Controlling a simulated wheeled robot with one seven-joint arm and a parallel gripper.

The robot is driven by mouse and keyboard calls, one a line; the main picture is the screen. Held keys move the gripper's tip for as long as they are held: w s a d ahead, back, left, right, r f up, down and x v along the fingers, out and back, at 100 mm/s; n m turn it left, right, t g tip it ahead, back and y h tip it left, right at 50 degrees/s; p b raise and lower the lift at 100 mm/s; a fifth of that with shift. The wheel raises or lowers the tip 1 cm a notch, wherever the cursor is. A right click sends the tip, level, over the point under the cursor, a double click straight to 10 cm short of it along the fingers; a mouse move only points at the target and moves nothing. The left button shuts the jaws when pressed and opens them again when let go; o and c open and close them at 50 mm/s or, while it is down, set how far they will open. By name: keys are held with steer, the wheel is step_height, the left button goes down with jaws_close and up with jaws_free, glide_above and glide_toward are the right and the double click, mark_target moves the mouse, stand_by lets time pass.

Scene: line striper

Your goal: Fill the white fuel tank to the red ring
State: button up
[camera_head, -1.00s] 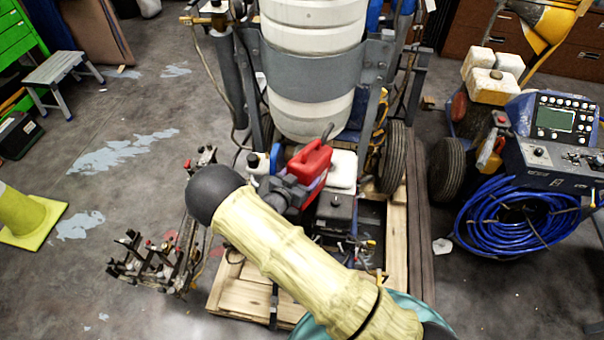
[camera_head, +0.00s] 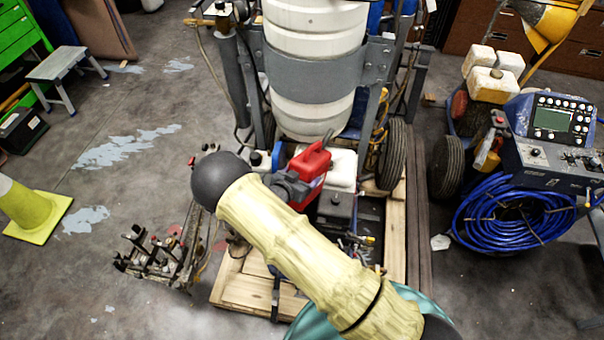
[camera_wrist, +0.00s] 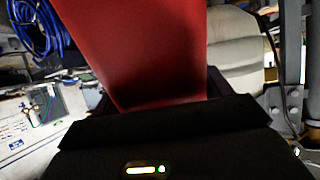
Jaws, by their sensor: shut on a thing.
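A red fuel can (camera_head: 308,166) is held in my gripper (camera_head: 291,187), above the engine of the line striper. My gripper is shut on it, and my arm hides part of the gripper and of the can's lower end. In the wrist view the red can (camera_wrist: 135,50) fills the upper middle, just beyond the dark gripper (camera_wrist: 160,112). The white fuel tank (camera_head: 342,168) sits just right of and behind the can. I cannot tell whether the can touches it. The red ring and any fuel level are not visible.
A large white paint drum (camera_head: 312,105) stands behind the tank in a grey frame. The striper rests on a wooden pallet (camera_head: 238,285). A second machine with a blue hose coil (camera_head: 512,215) is at right. A yellow cone (camera_head: 32,208) stands left on open floor.

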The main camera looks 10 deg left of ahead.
steer(key=shift+r+g+y+p, duration=0.3)
steer(key=shift+r+g+p, duration=0.45)
steer(key=shift+p, duration=0.85)
steer(key=shift+a+f, duration=0.1)
steer(key=shift+f, duration=0.1)
steer(key=shift+r+g, duration=0.15)
steer(key=shift+g, duration=0.2)
stand_by(1.4)
steer(key=shift+s, duration=0.1)
steer(key=shift+g+y+p, duration=0.3)
steer(key=shift+p, duration=0.25)
stand_by(3.8)
